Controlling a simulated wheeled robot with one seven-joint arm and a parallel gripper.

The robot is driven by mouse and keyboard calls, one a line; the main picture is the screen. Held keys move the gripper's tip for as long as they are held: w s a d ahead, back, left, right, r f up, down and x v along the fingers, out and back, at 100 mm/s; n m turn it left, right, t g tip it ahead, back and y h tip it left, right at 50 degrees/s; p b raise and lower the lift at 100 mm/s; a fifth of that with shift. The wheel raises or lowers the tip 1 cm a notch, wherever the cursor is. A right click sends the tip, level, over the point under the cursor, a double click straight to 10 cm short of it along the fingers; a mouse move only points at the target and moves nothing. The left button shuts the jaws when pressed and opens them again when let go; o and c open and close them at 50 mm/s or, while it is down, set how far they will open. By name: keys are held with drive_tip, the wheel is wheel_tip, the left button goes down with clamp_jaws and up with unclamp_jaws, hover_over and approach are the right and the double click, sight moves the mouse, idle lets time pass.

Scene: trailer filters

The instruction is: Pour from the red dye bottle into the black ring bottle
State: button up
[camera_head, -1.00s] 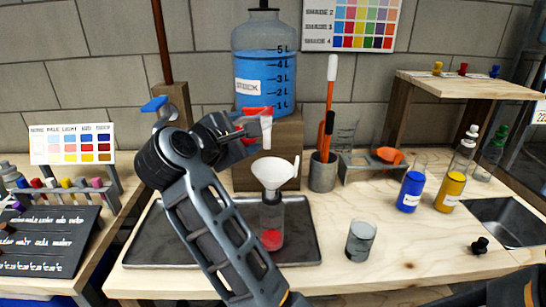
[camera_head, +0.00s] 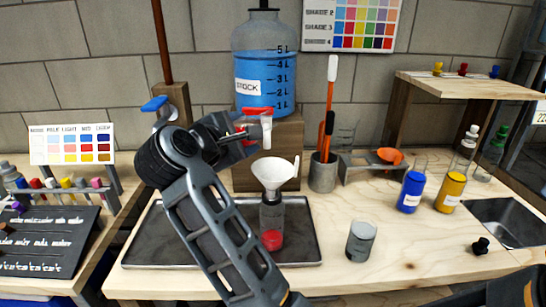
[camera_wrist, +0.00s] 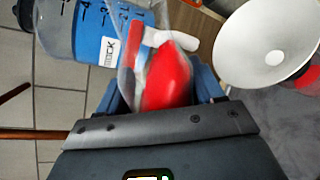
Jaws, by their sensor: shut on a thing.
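My gripper (camera_head: 250,132) is shut on the red dye bottle (camera_head: 266,130), a clear bottle with red liquid, held tilted above the funnel. In the wrist view the red dye bottle (camera_wrist: 168,78) lies between the jaws, its red contents blurred. A white funnel (camera_head: 274,172) sits in the neck of a clear bottle (camera_head: 271,215), apparently the black ring bottle, upright on a dark tray. Red liquid lies in the bottom of that bottle. I cannot make out its ring clearly. The funnel (camera_wrist: 268,50) is to the right of the held bottle in the wrist view.
The blue stock tank (camera_head: 264,65) on its wooden stand (camera_head: 285,140) is close behind my gripper. A grey cup (camera_head: 323,172) with brushes and an empty beaker (camera_head: 361,240) stand to the right. Blue (camera_head: 411,190) and yellow (camera_head: 451,190) bottles are farther right.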

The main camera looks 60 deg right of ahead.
drive_tip(key=shift+w+a+f+m+t+b, duration=0.15)
drive_tip(key=shift+m+b, duration=0.2)
drive_tip(key=shift+m, duration=0.2)
drive_tip(key=shift+w+d+f+m+t+b, duration=0.15)
drive_tip(key=shift+m+b, duration=0.2)
drive_tip(key=shift+m, duration=0.2)
idle(2.9)
drive_tip(key=shift+w+a+m+t+y+b, duration=0.15)
drive_tip(key=shift+m+t+y+b, duration=0.2)
drive_tip(key=shift+b, duration=0.95)
drive_tip(key=shift+r, duration=0.1)
